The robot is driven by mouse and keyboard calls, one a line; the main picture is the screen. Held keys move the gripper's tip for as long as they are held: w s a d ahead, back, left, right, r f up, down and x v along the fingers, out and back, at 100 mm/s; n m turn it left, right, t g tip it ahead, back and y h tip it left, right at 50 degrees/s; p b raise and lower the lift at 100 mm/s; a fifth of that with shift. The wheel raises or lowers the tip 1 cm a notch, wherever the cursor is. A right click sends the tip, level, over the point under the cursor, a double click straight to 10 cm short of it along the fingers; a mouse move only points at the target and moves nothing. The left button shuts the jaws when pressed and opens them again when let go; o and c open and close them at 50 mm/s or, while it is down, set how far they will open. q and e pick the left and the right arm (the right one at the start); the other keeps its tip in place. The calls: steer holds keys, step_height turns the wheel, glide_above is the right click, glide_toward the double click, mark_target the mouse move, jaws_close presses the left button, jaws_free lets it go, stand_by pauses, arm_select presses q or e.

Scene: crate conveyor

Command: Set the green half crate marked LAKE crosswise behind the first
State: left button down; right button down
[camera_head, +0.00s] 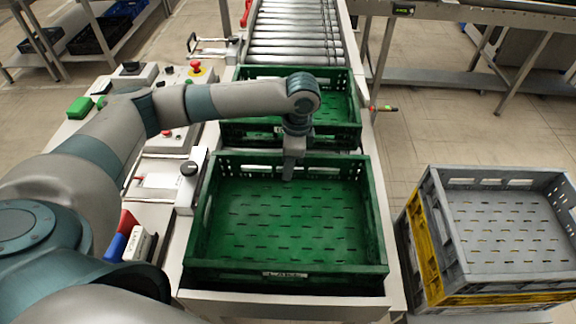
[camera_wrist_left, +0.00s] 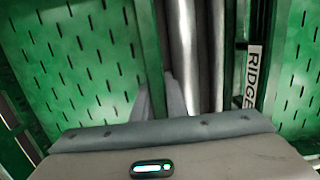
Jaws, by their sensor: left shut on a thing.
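A green crate (camera_head: 290,267) lies at the near end of the conveyor, open side up and empty. Its front label is too small to read surely. A second green crate (camera_head: 245,133) lies behind it on the rollers, partly hidden by my left arm; in the left wrist view its label reads RIDGE (camera_wrist_left: 252,75). No LAKE marking can be read. My left gripper (camera_head: 289,172) points down at the near crate's far wall (camera_wrist_left: 150,50) and is shut on it, one finger each side (camera_wrist_left: 160,98). My right gripper is not in view.
Bare rollers (camera_head: 295,35) run on behind the far crate. A grey crate (camera_head: 448,235) stands on a yellow one (camera_head: 418,240) at the right.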

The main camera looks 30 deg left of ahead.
arm_select(q)
steer(key=c, duration=1.8)
jaws_free()
steer(key=shift+o, duration=0.2)
steer(key=shift+r, duration=0.1)
steer(key=shift+d+r+b, duration=0.1)
steer(key=shift+r+b, duration=0.25)
steer(key=shift+r, duration=0.25)
steer(key=r, duration=0.3)
steer(key=r+b, duration=0.1)
steer(key=r, duration=0.2)
steer(key=d+r+b, duration=0.1)
steer(key=r, duration=0.2)
steer(key=shift+w+r, duration=0.1)
steer(key=shift+w, duration=0.2)
steer(key=shift+d+r+b, duration=0.1)
steer(key=shift+r+b, duration=0.25)
steer(key=shift+r, duration=0.45)
steer(key=shift+s, duration=0.1)
